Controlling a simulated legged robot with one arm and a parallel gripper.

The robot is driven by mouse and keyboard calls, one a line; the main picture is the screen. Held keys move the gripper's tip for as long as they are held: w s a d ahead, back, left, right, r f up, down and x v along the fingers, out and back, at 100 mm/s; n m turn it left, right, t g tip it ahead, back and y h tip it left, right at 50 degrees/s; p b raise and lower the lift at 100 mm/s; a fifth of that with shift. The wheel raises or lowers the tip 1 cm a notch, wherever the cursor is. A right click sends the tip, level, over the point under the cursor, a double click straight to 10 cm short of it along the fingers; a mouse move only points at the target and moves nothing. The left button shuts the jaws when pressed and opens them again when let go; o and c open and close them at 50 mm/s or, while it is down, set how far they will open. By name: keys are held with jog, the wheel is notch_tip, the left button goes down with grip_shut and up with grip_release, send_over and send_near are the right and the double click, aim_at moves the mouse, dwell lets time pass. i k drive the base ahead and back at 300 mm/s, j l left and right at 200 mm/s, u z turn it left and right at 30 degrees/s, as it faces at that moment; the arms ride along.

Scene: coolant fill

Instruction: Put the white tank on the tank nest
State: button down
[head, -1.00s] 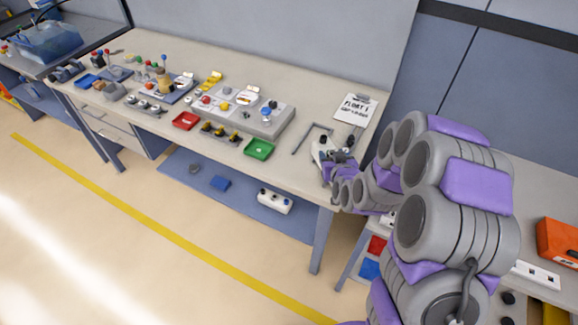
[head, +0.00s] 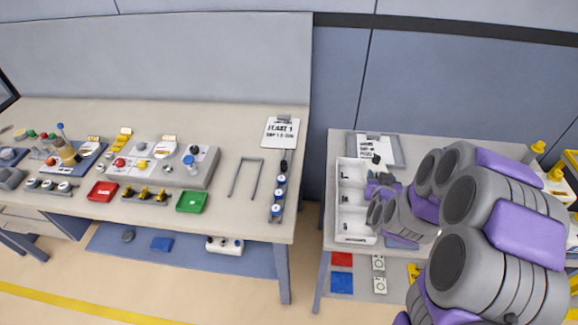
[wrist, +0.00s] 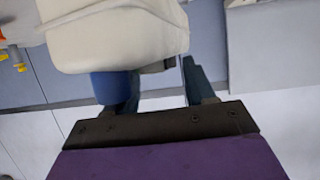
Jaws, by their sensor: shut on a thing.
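In the wrist view the white tank (wrist: 115,35) fills the upper left, large and close, with a blue part (wrist: 115,88) under it. My gripper (wrist: 155,92) is shut on the tank; the exact contact is partly hidden. In the head view my gripper (head: 380,182) is above the right table, beside the white tray, and my own arm covers much of it. I cannot make out the tank clearly in the head view. I cannot tell for certain which thing is the tank nest; a grey U-shaped frame (head: 245,176) lies on the left bench.
A white compartment tray (head: 353,237) stands on the right table, with a clipboard (head: 391,151) behind. The left bench holds a row of blue-topped parts (head: 279,195), a green tray (head: 192,201), a red tray (head: 102,191) and a grey panel (head: 205,172). A gap separates the tables.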

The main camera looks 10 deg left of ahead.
aim_at(247, 181)
jog(key=j+z, duration=0.2)
jog(key=j, duration=0.25)
jog(key=j+z, duration=0.2)
jog(key=j, duration=0.25)
jog(key=k+j+z, duration=0.2)
jog(key=j, duration=0.2)
jog(key=j+z, duration=0.2)
jog(key=j, duration=0.25)
jog(key=k+j+z, duration=0.15)
jog(key=j, duration=0.25)
jog(key=k+j, duration=0.1)
jog(key=j, duration=0.35)
jog(key=k+j, duration=0.15)
jog(key=j, duration=0.25)
jog(key=k+j, duration=0.1)
jog(key=j, duration=0.35)
jog(key=k+j, duration=0.15)
jog(key=j, duration=0.25)
jog(key=z, duration=0.05)
